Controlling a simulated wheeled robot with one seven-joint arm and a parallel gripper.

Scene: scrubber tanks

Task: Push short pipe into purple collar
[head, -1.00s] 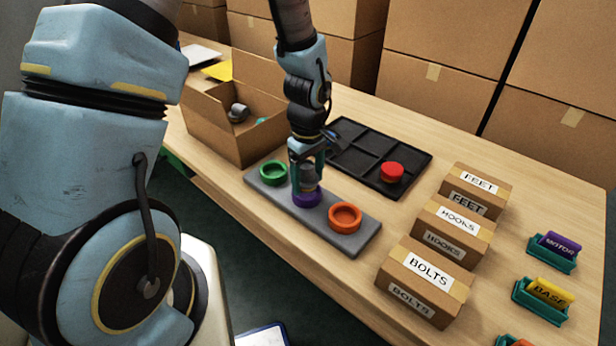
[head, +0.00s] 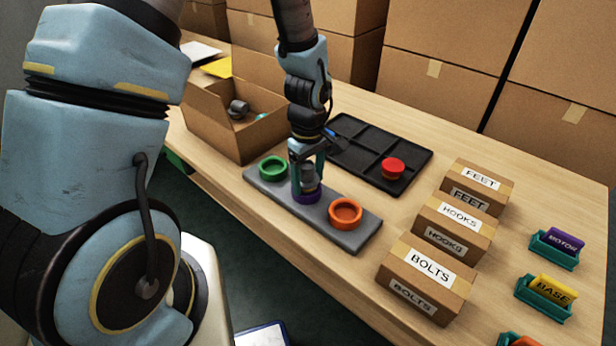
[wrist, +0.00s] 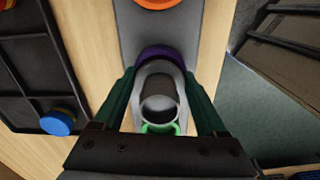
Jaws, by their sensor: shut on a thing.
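The short pipe (head: 309,181) is grey and stands upright at the purple collar (head: 306,197), the middle one on the grey base plate (head: 330,210). My gripper (head: 308,180) is shut on the pipe, with a finger on each side of it. In the wrist view the pipe (wrist: 158,100) shows its open round end between the fingers, and the purple collar (wrist: 158,54) shows behind it. The pipe's lower end is hidden, so I cannot tell how deep it sits in the collar.
A green collar (head: 273,167) and an orange collar (head: 345,212) flank the purple one. A black divided tray (head: 352,133) holds a red round piece (head: 393,168). An open cardboard box (head: 215,148) stands at left. Labelled boxes (head: 430,275) stand at right.

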